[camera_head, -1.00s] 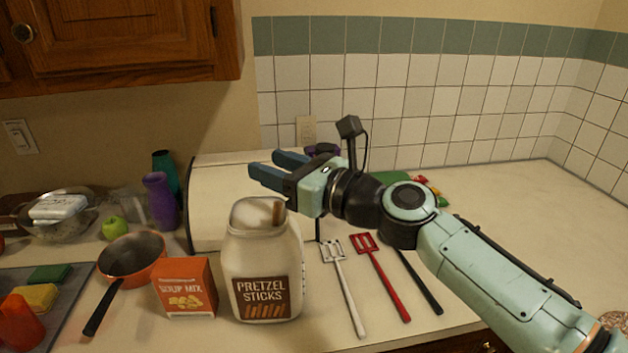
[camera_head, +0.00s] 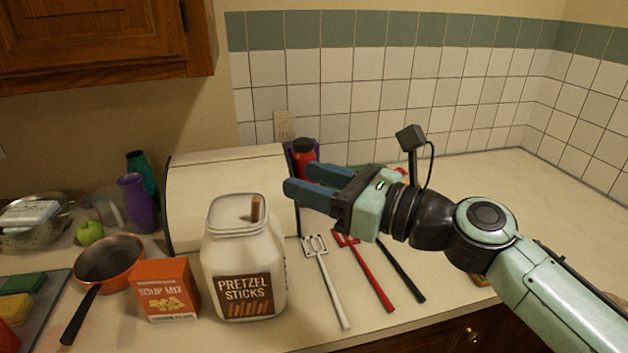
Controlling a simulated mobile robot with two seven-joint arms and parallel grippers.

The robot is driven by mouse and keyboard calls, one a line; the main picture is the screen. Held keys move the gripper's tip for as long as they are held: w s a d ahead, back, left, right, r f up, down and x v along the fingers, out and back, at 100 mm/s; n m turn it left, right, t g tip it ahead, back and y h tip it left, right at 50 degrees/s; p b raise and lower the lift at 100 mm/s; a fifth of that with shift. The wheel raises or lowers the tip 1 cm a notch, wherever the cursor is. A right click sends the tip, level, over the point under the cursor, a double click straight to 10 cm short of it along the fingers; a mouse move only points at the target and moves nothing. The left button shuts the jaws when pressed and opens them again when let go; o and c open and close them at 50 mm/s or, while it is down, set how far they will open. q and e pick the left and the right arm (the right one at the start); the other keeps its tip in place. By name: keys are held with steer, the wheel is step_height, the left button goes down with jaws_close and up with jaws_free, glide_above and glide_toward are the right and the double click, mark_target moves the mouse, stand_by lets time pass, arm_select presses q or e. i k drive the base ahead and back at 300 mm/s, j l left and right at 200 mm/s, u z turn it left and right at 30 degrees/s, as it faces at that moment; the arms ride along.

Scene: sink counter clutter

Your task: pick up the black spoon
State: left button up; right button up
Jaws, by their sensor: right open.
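A black utensil, likely the black spoon (camera_head: 402,272), lies on the counter to the right of the red spatula. Only its dark handle shows clearly; its far end is hidden behind my right gripper. My right gripper (camera_head: 296,178) is open and empty, with its blue fingers pointing left. It is above the counter, up and left of the black handle in the picture, and not touching it. My left gripper is not in view.
A red slotted spatula (camera_head: 375,280) and a white one (camera_head: 328,285) lie beside the black handle. A pretzel jar (camera_head: 245,265), a soup mix box (camera_head: 165,290) and a copper pan (camera_head: 110,258) stand left. A red-lidded bottle (camera_head: 304,150) is behind my fingers.

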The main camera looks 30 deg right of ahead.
mark_target(419, 296)
steer(key=k+l, duration=0.75)
steer(key=k, duration=0.15)
